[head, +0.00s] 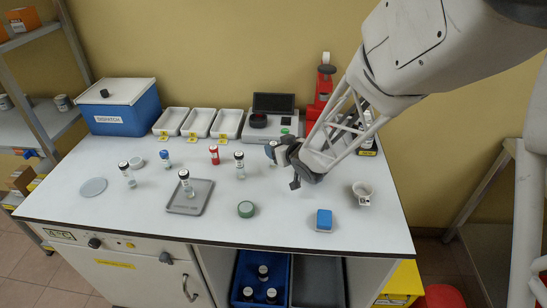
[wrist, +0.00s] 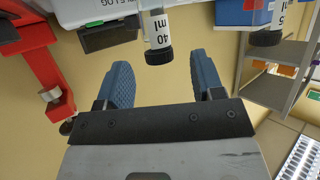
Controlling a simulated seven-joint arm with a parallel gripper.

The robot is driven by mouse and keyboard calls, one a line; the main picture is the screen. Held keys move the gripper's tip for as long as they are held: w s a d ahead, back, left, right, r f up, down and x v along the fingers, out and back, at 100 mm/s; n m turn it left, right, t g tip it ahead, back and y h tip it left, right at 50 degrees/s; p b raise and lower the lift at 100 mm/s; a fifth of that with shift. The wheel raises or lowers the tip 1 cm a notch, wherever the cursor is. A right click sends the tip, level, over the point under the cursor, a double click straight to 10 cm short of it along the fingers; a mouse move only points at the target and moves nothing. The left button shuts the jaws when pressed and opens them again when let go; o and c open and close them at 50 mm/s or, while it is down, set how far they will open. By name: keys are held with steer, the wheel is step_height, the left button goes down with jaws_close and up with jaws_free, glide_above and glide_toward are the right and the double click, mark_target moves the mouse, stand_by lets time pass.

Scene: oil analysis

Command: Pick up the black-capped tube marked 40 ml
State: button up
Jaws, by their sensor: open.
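The black-capped tube marked 40 ml (wrist: 155,30) shows upside down at the top of the wrist view, cap downward in the picture. It lines up with the gap between my gripper's fingers (wrist: 160,70), with nothing held. In the head view my gripper (head: 282,167) is open above the right-middle of the table, fingers toward the left. A black-capped tube (head: 239,164) stands upright just left of it, apart from the fingers. Its mark is too small to read there, but it seems to be the same one. Other black-capped tubes stand at left (head: 128,175) and on a grey tray (head: 204,196).
A red-capped tube (head: 214,155) and blue-capped tube (head: 165,159) stand nearby. White trays (head: 198,123), a scale (head: 257,133) and blue box (head: 121,107) line the back.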

mark_target(271, 142)
stand_by(0.3)
steer(key=shift+x, duration=2.65)
steer(key=shift+r, duration=0.1)
steer(key=shift+c, duration=0.2)
steer(key=c, duration=0.9)
steer(key=shift+d, duration=0.1)
steer(key=shift+c, duration=0.2)
steer(key=shift+r, duration=0.1)
steer(key=shift+r, duration=0.8)
steer(key=shift+s+r, duration=0.15)
steer(key=shift+r, duration=0.8)
steer(key=s+d, duration=0.2)
steer(key=s, duration=0.5)
steer(key=s+d+r, duration=0.1)
steer(key=s+d, duration=0.2)
steer(key=s, duration=0.4)
steer(key=shift+s+d, duration=0.2)
steer(key=shift+s, duration=0.15)
